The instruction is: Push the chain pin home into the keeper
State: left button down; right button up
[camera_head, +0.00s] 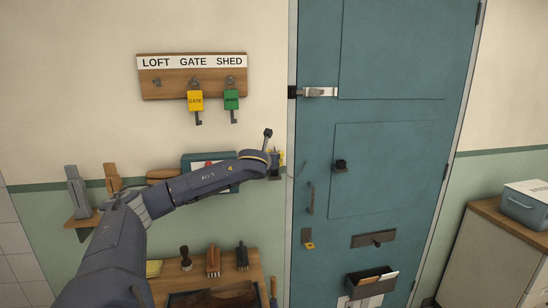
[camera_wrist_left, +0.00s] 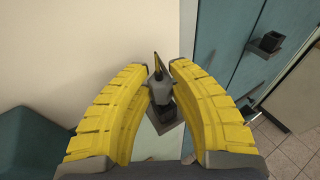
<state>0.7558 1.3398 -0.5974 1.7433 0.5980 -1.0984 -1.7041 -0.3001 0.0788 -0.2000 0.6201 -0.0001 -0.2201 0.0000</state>
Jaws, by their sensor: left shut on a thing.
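My left gripper (camera_wrist_left: 159,75) has its yellow fingers closed around a small dark grey upright piece (camera_wrist_left: 160,92), which looks like the chain pin. The piece has a narrow pointed top and stands over a grey plate (camera_wrist_left: 170,130). In the head view the gripper (camera_head: 278,158) is at the wall just left of the blue door's edge, and the arm hides most of what it holds. I cannot make out the keeper for certain, nor how deep the pin sits. A short dark rod with a knob (camera_head: 267,133) sticks up by the gripper. My right gripper is not in view.
The blue door (camera_head: 390,120) carries a latch (camera_head: 318,91), a black knob (camera_head: 340,165), a pull handle (camera_head: 311,198) and a letter box (camera_head: 371,285). A key rack (camera_head: 165,85) hangs above the arm. Brushes (camera_head: 213,262) stand on a shelf below. A cabinet (camera_head: 500,245) is at right.

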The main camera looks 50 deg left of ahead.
pick_arm(q)
jog(key=shift+f, duration=0.2)
jog(key=c, duration=1.2)
grip_release()
jog(key=shift+o, duration=0.2)
jog(key=shift+r, duration=0.1)
jog(key=shift+r, duration=3.45)
